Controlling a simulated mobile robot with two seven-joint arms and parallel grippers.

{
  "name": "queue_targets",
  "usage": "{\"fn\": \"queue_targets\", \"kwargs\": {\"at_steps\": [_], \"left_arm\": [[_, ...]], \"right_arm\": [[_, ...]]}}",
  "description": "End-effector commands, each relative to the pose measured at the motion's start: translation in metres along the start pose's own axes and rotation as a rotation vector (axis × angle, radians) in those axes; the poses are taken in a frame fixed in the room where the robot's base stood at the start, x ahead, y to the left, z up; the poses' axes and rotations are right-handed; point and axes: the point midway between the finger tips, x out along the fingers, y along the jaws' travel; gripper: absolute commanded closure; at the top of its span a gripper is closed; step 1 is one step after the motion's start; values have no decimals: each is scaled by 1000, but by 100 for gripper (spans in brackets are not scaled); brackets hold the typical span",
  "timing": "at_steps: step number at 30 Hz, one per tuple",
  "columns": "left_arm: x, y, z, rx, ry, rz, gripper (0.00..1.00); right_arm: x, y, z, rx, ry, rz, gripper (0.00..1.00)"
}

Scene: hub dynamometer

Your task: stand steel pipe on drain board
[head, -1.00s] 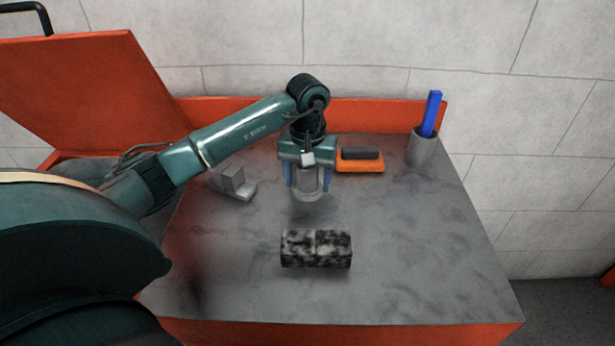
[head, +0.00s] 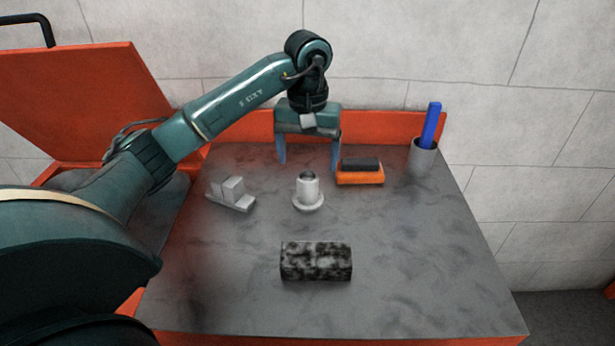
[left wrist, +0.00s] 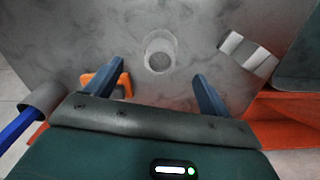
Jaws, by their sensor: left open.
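The steel pipe (head: 308,188) is a short light-grey cylinder with a dark open top. It stands upright on a small round pale base (head: 308,206), which I take to be the drain board, on the grey worktop. My left gripper (head: 308,163) is open and empty, above and behind the pipe, with its blue fingers pointing down and wide apart. The left wrist view shows the pipe (left wrist: 159,60) from above, apart from the fingers, inside a pale ring. My right gripper is not in view.
A stepped grey block piece (head: 232,194) lies left of the pipe. An orange-and-black brush-like block (head: 360,173) lies to the right. A grey cup (head: 423,156) holds a blue bar (head: 431,125). A mottled black block (head: 316,262) lies in front. The right worktop (head: 440,240) is clear.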

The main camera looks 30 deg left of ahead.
Motion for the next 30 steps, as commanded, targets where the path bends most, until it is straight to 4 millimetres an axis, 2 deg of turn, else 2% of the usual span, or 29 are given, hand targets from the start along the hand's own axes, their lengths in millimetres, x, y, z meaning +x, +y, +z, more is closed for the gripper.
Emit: {"fn": "queue_targets", "kwargs": {"at_steps": [3,7,25,28,30], "left_arm": [[-20,0,-1,-1,3,-1,18],[-30,0,0,-1,1,-1,18],[-33,0,0,-1,-1,-1,18],[-45,0,0,-1,-1,0,18],[-63,0,0,-1,0,0,18]], "right_arm": [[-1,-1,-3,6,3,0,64],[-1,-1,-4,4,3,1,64],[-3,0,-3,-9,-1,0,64],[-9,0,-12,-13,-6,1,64],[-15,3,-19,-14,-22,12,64]]}}
